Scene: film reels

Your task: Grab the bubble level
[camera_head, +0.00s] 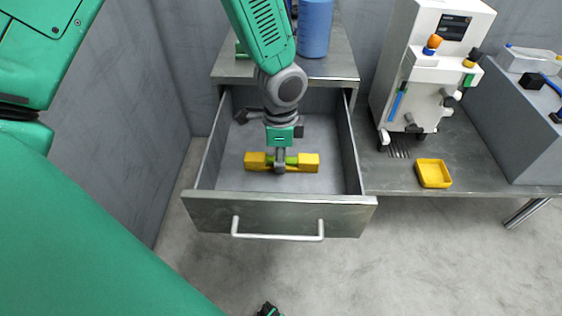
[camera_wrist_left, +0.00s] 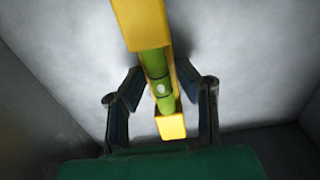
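The yellow bubble level (camera_head: 306,162) with a green vial lies inside the open metal drawer (camera_head: 210,204). My left gripper (camera_head: 280,164) is down in the drawer, over the middle of the level. In the left wrist view, the level (camera_wrist_left: 141,22) runs between the two dark fingers (camera_wrist_left: 161,100). The fingers stand apart, with a gap visible on each side near the vial, so the gripper looks open around the level. My right gripper is not clearly seen; only a small dark and green piece shows at the bottom edge of the head view.
The drawer walls surround the gripper on all sides. A white handle (camera_head: 278,238) is on its front. A blue cylinder (camera_head: 315,28) stands on the cabinet top. To the right, a white machine (camera_head: 425,60) and a small yellow tray (camera_head: 433,173) stand on a metal table.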

